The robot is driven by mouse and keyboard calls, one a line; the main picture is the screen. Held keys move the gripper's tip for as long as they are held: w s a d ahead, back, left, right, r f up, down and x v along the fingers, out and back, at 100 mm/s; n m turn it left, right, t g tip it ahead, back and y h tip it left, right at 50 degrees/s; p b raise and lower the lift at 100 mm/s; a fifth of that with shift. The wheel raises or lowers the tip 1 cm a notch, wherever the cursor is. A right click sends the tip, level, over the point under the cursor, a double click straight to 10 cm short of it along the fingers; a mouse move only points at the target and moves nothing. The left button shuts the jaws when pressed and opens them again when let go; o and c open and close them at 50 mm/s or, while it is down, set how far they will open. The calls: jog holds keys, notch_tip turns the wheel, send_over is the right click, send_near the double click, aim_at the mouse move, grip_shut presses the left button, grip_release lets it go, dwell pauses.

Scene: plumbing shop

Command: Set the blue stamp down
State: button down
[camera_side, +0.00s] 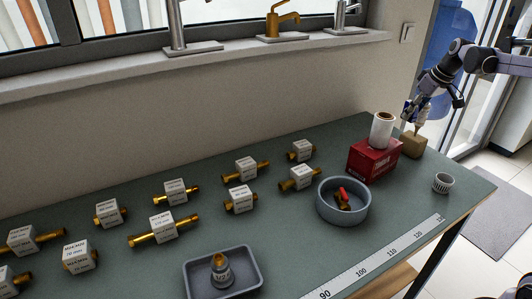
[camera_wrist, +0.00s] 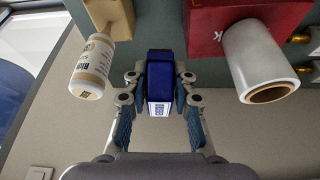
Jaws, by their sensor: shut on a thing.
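The blue stamp (camera_wrist: 160,84) is between the two fingers of my gripper (camera_wrist: 161,77) in the wrist view, gripped by its sides. A small light patch with lettering shows at its lower end. In the side view my gripper (camera_side: 411,112) is at the far right end of the bench, above a tan block (camera_side: 412,146). The stamp is too small there to make out clearly. The tan block also shows at the top left of the wrist view (camera_wrist: 112,14), with a white labelled bottle (camera_wrist: 92,66) by it, left of the stamp.
A red box (camera_side: 373,160) with a white roll (camera_side: 382,130) on it stands left of the block. A grey cup (camera_side: 443,183), a round bowl (camera_side: 325,206), a ruler strip (camera_side: 376,263), a tray (camera_side: 191,284) and several labelled brass fittings (camera_side: 240,200) occupy the green bench.

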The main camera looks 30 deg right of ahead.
jog(key=s+a+f, duration=0.2)
jog(key=s+a, duration=0.2)
jog(key=s, duration=0.5)
jog(key=s+a+f, duration=0.1)
jog(key=s+a, duration=0.2)
jog(key=s, duration=0.6)
jog(key=s+a+f, duration=0.2)
jog(key=s+a, duration=0.2)
jog(key=s, duration=0.5)
send_over(401, 210)
jog(key=s, duration=0.2)
jog(key=f, duration=0.6)
jog(key=shift+w, duration=0.2)
jog(key=shift+f, duration=2.1)
jog(key=shift+f, duration=0.15)
jog(key=c, duration=1.1)
grip_release()
